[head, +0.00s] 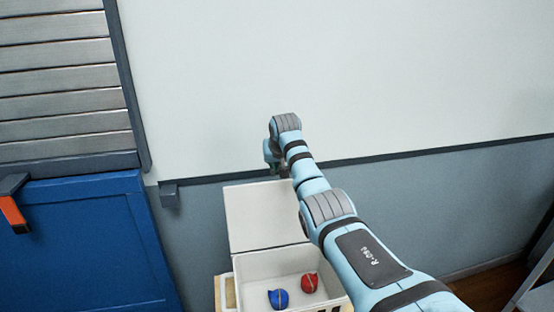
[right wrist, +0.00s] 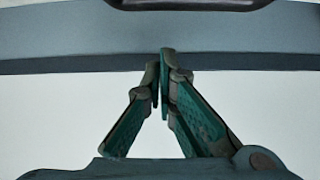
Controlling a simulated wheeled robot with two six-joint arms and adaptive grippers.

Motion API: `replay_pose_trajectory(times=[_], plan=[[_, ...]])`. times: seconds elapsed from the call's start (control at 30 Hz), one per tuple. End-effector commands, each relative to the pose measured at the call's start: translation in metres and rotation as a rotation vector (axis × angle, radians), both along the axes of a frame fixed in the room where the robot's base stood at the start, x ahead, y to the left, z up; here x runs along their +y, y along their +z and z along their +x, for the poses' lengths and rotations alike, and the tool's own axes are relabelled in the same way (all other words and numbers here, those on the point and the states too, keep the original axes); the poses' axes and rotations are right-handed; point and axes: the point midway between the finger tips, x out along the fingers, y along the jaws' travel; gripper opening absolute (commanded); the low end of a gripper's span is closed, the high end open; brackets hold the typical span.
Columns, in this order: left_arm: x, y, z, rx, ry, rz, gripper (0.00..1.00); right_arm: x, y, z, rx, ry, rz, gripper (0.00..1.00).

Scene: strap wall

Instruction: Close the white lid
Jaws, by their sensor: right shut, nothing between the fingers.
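The white lid (head: 262,214) stands raised at the back of a white box (head: 254,266), which is open. A blue object (head: 278,299) and a red object (head: 310,283) lie inside the box. My right gripper (head: 273,166) is at the top edge of the lid, near the wall; my arm partly hides it, and I cannot tell whether it touches the lid. In the right wrist view its fingertips (right wrist: 162,62) are together with nothing between them. My left gripper is not in view.
A large white board (head: 340,80) with a dark lower frame is on the wall behind. At the left are a grey slatted shutter (head: 60,80) and a blue panel (head: 85,245) with an orange-and-dark handle (head: 13,207). Wooden floor (head: 490,288) shows at the lower right.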

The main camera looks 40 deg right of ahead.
Motion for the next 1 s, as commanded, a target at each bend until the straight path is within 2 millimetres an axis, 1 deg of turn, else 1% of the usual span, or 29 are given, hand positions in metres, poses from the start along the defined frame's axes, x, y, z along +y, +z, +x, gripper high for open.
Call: replay_pose_trajectory(times=[0.07, 0.2, 0.4, 0.5, 1.0], plan=[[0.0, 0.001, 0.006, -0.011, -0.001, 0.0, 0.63, -0.003, -0.01, 0.005, 0.003, 0.0, 0.002, 0.0], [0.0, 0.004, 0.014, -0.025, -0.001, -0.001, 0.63, 0.002, -0.008, -0.008, -0.002, -0.002, -0.005, 0.0], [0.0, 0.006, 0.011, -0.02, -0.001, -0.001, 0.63, 0.012, -0.007, -0.026, 0.0, -0.002, -0.003, 0.0], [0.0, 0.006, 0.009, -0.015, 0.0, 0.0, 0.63, 0.015, -0.007, -0.03, 0.001, -0.002, -0.001, 0.0], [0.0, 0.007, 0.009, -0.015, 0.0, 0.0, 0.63, 0.017, -0.006, -0.03, -0.014, -0.003, -0.01, 0.0]])
